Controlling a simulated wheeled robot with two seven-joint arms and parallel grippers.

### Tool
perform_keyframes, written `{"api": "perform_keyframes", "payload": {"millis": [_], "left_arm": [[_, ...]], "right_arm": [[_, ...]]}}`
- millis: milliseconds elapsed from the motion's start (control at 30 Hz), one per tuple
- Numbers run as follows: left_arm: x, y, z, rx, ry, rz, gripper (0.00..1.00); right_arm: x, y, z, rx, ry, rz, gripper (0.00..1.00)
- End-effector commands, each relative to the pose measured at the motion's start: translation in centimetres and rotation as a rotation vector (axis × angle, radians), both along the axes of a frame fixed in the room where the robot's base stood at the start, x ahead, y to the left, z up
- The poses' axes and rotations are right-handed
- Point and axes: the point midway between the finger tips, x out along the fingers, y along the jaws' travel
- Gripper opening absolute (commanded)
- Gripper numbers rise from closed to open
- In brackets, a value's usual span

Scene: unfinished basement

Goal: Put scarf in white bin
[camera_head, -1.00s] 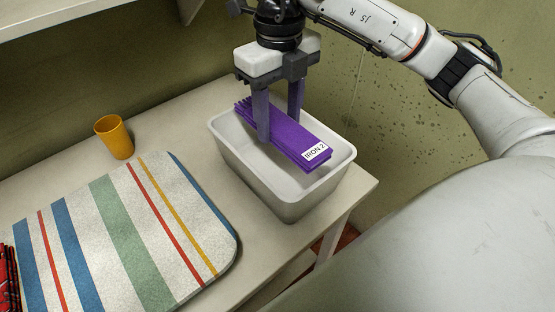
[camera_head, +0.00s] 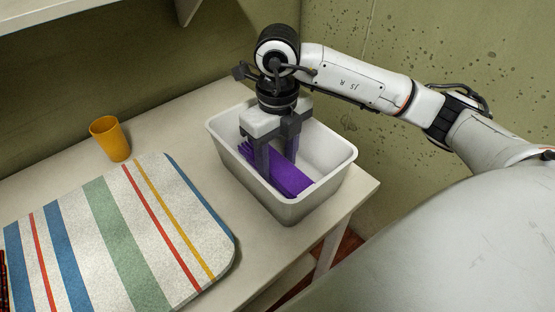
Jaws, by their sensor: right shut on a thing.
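The purple folded scarf (camera_head: 289,180) is down inside the white bin (camera_head: 338,178), which stands at the right end of the table. My right gripper (camera_head: 275,168) points down into the bin and is shut on the scarf. The fingers hide part of the scarf, and I cannot tell whether it touches the bin floor. My left gripper does not show.
A striped board or mat (camera_head: 112,240) lies on the table (camera_head: 180,112) left of the bin. A yellow cup (camera_head: 110,139) stands behind it. A dark red and black thing shows at the left edge. A wall rises behind the table.

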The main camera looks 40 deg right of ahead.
Motion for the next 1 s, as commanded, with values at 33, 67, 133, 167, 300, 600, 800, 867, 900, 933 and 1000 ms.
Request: {"api": "perform_keyframes", "payload": {"millis": [33, 67, 133, 167, 300, 600, 800, 867, 900, 933, 1000], "left_arm": [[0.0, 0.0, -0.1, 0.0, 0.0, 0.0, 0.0], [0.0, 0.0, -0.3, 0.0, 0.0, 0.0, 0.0], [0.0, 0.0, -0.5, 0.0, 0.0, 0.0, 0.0], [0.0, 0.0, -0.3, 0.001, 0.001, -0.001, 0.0], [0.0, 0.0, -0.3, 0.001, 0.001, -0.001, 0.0], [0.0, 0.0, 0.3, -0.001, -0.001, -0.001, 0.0], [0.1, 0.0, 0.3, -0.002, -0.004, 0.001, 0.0], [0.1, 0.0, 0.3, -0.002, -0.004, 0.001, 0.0], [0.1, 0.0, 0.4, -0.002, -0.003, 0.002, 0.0], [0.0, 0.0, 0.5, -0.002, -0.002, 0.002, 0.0], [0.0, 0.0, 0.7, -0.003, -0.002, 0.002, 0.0]], "right_arm": [[0.0, 0.0, -0.1, 0.0, 0.0, 0.0, 0.23], [0.0, 0.0, -0.3, 0.0, 0.0, 0.0, 0.23], [0.0, 0.0, -0.5, 0.0, 0.0, 0.0, 0.23], [0.0, 0.0, -0.4, 0.0, 0.0, 0.0, 0.51], [0.0, 0.0, -0.3, 0.0, 0.0, 0.0, 0.65], [0.0, 0.0, 0.2, 0.0, 0.0, 0.0, 0.65], [0.1, 0.0, 3.1, 0.001, -0.005, 0.001, 0.65], [0.1, 0.0, 4.5, 0.0, -0.006, 0.0, 0.65], [0.1, 0.0, 5.4, 0.0, -0.006, 0.0, 0.65], [0.1, 0.0, 6.2, -0.001, -0.006, 0.0, 0.65], [0.1, 0.0, 7.7, -0.001, -0.005, 0.0, 0.65]]}}
